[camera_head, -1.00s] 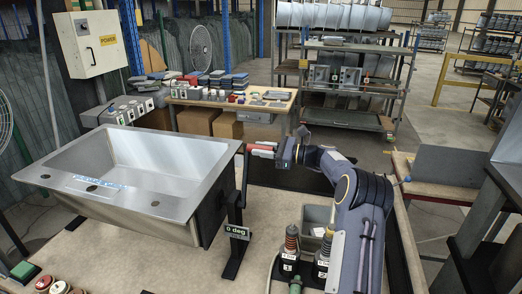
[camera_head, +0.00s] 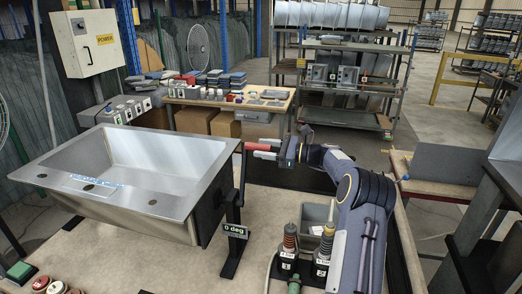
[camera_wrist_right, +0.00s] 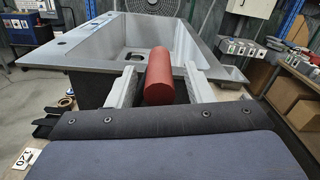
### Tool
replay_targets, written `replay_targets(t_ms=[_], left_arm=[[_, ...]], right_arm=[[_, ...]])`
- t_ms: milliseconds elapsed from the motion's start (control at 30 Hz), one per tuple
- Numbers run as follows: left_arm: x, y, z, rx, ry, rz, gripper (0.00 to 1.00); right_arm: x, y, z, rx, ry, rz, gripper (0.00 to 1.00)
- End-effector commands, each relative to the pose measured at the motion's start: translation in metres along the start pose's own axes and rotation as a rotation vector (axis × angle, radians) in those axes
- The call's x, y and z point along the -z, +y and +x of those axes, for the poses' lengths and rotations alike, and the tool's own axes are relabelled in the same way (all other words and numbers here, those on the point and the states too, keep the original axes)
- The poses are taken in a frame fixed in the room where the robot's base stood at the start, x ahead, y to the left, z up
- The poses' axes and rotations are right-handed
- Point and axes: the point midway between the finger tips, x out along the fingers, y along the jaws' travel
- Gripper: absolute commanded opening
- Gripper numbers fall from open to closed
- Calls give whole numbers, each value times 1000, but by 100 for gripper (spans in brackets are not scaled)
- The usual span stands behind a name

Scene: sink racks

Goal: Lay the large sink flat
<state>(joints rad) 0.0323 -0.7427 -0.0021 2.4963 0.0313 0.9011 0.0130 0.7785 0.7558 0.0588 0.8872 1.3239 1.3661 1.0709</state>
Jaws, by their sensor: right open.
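A plate below the crank (camera_head: 235,231) reads "0 deg". My right gripper (camera_head: 266,152) is at the handle. In the right wrist view, the red handle (camera_wrist_right: 159,76) lies between the two open grey fingers, with a visible gap on each side. The sink (camera_wrist_right: 110,45) also shows beyond them. My left gripper is not in view.
Bottle-like items (camera_head: 289,252) and a grey bin (camera_head: 314,217) stand on the bench beside my right arm. Coloured buttons (camera_head: 40,283) are at the lower left. A back table (camera_head: 215,101) holds several small items. The bench between stand and bottles is clear.

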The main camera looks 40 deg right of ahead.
Motion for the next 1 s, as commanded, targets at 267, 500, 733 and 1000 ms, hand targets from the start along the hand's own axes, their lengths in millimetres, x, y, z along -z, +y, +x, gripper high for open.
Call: replay_targets(t_ms=[267, 500, 733, 1000], left_arm=[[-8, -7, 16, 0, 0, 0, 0], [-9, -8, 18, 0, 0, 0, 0], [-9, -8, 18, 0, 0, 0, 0], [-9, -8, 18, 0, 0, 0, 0]], right_arm=[[3, 0, -49, 5, 3, -1, 47], [1, 0, -64, 2, 2, 0, 47], [1, 0, -64, 2, 2, 0, 47], [1, 0, -64, 2, 2, 0, 47]])
